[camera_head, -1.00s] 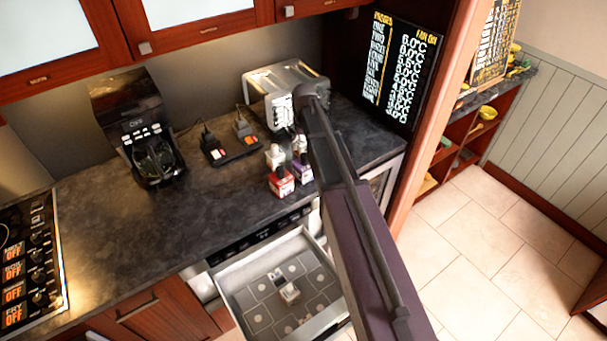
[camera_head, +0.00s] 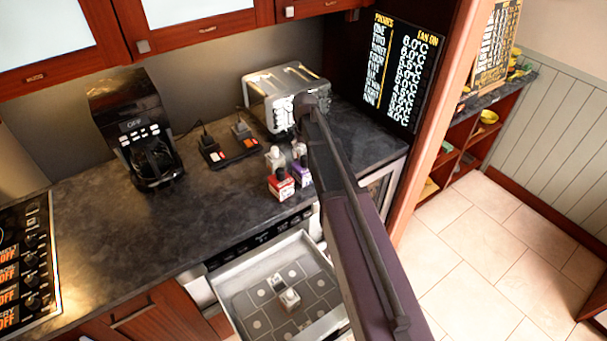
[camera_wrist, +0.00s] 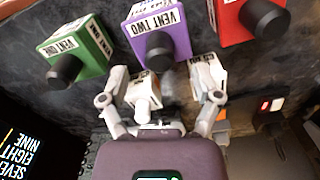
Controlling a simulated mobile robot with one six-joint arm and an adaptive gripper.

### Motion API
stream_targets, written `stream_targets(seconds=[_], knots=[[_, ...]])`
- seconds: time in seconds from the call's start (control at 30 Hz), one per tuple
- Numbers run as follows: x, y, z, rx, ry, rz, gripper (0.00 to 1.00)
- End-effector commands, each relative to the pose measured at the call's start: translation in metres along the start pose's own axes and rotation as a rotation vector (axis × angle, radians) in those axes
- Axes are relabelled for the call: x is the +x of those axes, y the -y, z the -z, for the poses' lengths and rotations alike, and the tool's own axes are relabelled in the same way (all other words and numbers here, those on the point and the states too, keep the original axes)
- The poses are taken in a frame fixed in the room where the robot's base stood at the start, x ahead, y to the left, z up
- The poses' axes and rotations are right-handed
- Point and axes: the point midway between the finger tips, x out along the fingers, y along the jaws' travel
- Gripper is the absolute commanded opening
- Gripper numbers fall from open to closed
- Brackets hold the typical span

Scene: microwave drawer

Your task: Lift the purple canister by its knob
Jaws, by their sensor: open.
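The purple canister (camera_wrist: 176,20), labelled "VENT TWO", is at the top middle of the wrist view, with its black knob (camera_wrist: 160,51) facing me. In the head view the purple canister (camera_head: 302,173) stands on the counter beside the red one, partly beside my arm. My gripper (camera_wrist: 163,76) is open, its fingers spread to either side below the knob in the wrist view. The knob is just beyond the fingertips and I see no contact. A white canister (camera_wrist: 145,92) shows between the fingers, near the left one. My gripper is not clear in the head view.
A green canister (camera_wrist: 75,50) and a red canister (camera_wrist: 238,22) flank the purple one. A toaster (camera_head: 285,95), a switch box (camera_head: 228,148) and a coffee machine (camera_head: 140,130) stand on the counter (camera_head: 130,225). An open drawer (camera_head: 250,270) lies below.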

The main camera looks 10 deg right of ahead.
Motion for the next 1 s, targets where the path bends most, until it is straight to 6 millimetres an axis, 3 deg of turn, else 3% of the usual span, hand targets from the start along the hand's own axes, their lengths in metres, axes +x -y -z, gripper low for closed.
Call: stream_targets(seconds=[0.5,1.0], knots=[[0.04,0.0,-0.002,0.0,0.0,0.0,0.81],[0.043,0.0,-0.002,0.0,0.0,0.0,0.81]])
